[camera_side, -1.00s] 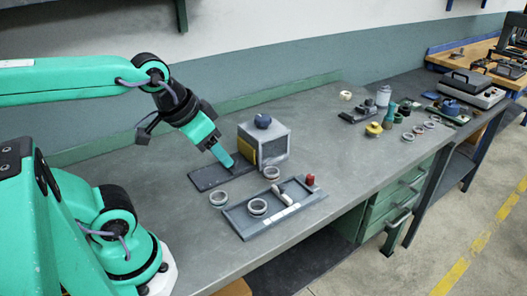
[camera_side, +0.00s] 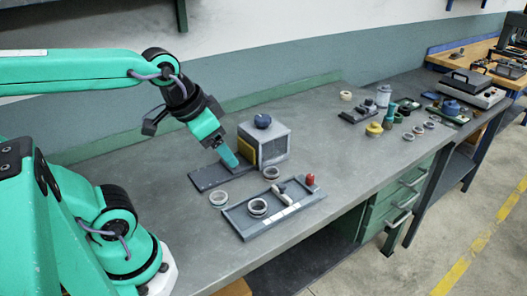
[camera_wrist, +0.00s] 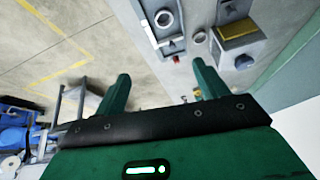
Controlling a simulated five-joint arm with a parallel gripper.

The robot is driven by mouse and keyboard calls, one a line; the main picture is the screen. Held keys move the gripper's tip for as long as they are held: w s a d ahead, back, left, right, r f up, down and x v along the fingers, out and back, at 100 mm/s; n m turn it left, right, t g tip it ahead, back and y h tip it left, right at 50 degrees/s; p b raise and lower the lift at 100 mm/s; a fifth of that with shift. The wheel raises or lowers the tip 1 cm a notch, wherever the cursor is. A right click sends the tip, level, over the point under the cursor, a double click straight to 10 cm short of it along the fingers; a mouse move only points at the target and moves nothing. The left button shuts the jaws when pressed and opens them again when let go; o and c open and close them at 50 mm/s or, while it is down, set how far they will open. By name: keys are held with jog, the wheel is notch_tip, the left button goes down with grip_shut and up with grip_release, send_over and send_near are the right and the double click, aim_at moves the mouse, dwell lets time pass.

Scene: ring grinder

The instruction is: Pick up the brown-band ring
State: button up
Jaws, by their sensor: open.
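Three rings are near my gripper in the side view. One ring (camera_side: 218,203) lies on the bench left of the tray, another ring (camera_side: 258,213) sits in the tray, and a third ring (camera_side: 271,178) lies in front of the grey box. Their bands are too small to tell which is brown. My gripper (camera_side: 231,160) hangs over the dark plate, left of the box, apart from all rings. In the wrist view its two fingers (camera_wrist: 160,84) are spread with nothing between them. A ring (camera_wrist: 164,19) in the tray and a loose ring (camera_wrist: 200,37) show there too.
The grey tray (camera_side: 238,225) also holds a pale cylinder and a red-topped piece (camera_side: 310,179). The grey box (camera_side: 275,150) with a blue knob stands close to my gripper. Several small parts and rings (camera_side: 419,130) lie farther right. The bench between is clear.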

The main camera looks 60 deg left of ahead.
jog(key=w+a+m+g, duration=0.2)
jog(key=w+a+m, duration=0.1)
jog(key=w+m, duration=0.45)
jog(key=m+g, duration=0.3)
jog(key=m, duration=1.2)
send_near(271, 169)
jog(key=shift+s+d+f, duration=0.1)
jog(key=shift+s+d, duration=0.15)
jog(key=shift+d, duration=0.25)
jog(key=shift+s+d+f, duration=0.1)
jog(key=shift+s+d, duration=0.15)
jog(key=shift+d, duration=0.2)
jog(key=shift+f, duration=0.1)
jog(key=shift+f, duration=1.2)
jog(key=shift+f, duration=0.1)
jog(key=shift+f, duration=2.5)
jog(key=shift+c, duration=0.4)
